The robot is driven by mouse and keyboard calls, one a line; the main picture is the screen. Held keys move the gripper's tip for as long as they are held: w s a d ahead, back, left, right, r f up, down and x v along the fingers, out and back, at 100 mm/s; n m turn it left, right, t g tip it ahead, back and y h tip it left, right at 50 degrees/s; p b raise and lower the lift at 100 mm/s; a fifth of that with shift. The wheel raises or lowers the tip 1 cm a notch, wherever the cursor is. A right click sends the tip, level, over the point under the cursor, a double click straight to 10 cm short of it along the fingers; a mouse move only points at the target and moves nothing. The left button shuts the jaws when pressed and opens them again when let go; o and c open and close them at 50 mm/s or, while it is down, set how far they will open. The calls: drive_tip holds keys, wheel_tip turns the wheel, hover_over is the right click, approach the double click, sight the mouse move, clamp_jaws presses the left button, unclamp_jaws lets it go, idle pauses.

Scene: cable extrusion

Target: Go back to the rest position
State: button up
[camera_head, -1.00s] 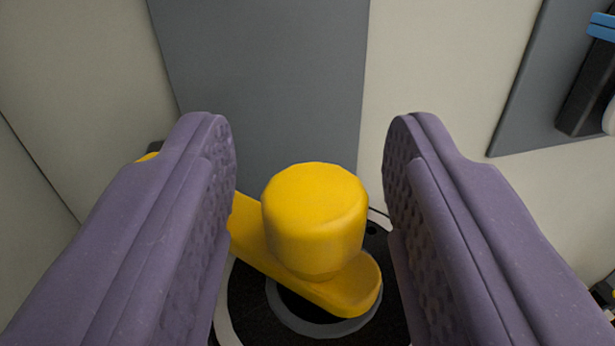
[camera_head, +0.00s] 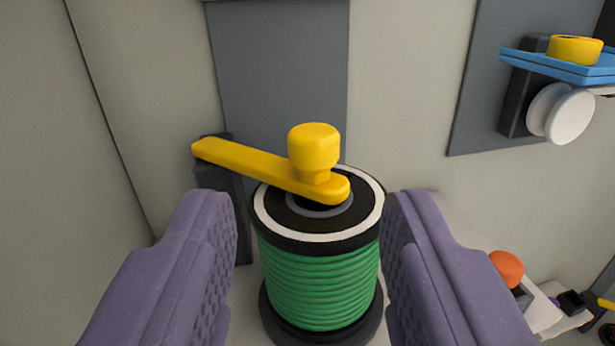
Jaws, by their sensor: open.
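My gripper (camera_head: 308,225) is open, with its two purple fingers at the left and right of the picture and nothing between their pads that they touch. Ahead of it stands a spool of green cable (camera_head: 322,288) with black flanges and a white ring on top. A yellow lever (camera_head: 250,162) with a round yellow knob (camera_head: 314,146) lies over the top of the spool. The lever's far end meets a dark bracket (camera_head: 243,225) at the left, partly hidden by the left finger. No rest position is marked in view.
At the upper right, a blue plate (camera_head: 560,66) with a yellow roller (camera_head: 574,49) and a white roller (camera_head: 565,114) sits on a grey wall panel. An orange ball-shaped knob (camera_head: 507,268) and small parts are at the lower right. Pale walls close the left and back.

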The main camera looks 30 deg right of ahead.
drive_tip(key=s+a+r+n+t+y+b, duration=0.2)
drive_tip(key=r+n+y+b, duration=0.1)
drive_tip(key=r+y+b, duration=0.4)
drive_tip(key=s+a+r+n+t+y+b, duration=0.25)
drive_tip(key=r+n+y+b, duration=0.2)
drive_tip(key=r, duration=0.45)
drive_tip(key=s+d+g+b, duration=0.1)
drive_tip(key=s+d+b, duration=0.2)
drive_tip(key=s, duration=0.5)
drive_tip(key=s+d+r+g+h+b, duration=0.1)
drive_tip(key=s+d+b, duration=0.3)
drive_tip(key=s, duration=0.5)
drive_tip(key=s+d+r+g+h+b, duration=0.1)
drive_tip(key=s+d+b, duration=0.3)
drive_tip(key=s, duration=0.4)
drive_tip(key=shift+s+d+m+g, duration=0.25)
drive_tip(key=shift+d+m+g, duration=0.2)
drive_tip(key=shift+d+g, duration=0.3)
